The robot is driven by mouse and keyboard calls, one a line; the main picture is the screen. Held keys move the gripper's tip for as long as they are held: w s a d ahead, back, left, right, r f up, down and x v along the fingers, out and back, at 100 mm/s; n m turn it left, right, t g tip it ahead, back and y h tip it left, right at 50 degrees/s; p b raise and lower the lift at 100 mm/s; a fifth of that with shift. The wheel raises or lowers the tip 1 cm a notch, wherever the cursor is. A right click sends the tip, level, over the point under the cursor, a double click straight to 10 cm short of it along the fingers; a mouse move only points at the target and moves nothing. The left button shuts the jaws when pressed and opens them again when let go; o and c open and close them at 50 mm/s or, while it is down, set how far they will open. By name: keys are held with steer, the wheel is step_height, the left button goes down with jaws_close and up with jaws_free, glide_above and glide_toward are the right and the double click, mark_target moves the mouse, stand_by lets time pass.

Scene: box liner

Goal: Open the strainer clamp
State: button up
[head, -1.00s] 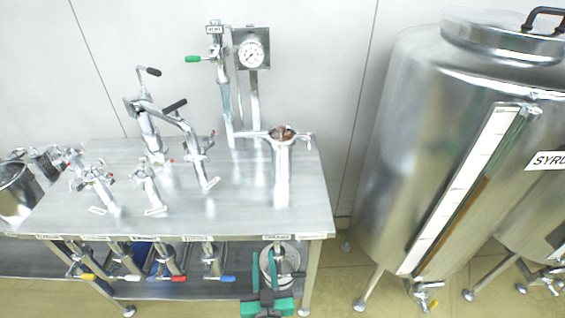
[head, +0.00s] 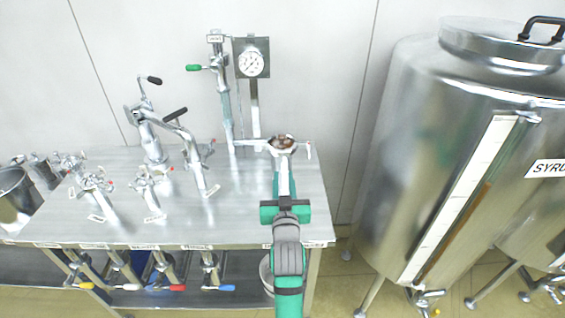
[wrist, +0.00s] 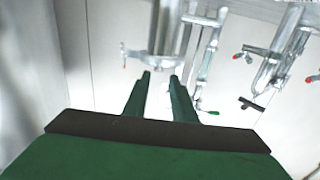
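The strainer is the upright steel cylinder (head: 284,165) at the table's right end, with a brown opening at its top. A clamp with a small wing-like handle (head: 309,150) sticks out to the right near its top. My gripper (head: 284,188) is in front of the cylinder, fingers pointing toward it, and hides its lower part. In the wrist view two green fingers (wrist: 160,77) stand apart with nothing visible between them. Beyond their tips a steel column (wrist: 166,28) with a side handle (wrist: 124,55) appears to be the strainer. Whether the clamp is fastened cannot be told.
The steel table (head: 235,220) carries several valves and pipe fittings to the left. A pressure gauge (head: 251,64) and a green-handled valve (head: 194,68) stand behind. A large steel tank (head: 415,160) is at the right, with a gap between it and the table.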

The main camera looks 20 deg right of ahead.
steer(key=x, duration=0.8)
steer(key=shift+w, duration=0.25)
jaws_close()
steer(key=shift+f, duration=0.1)
stand_by(1.0)
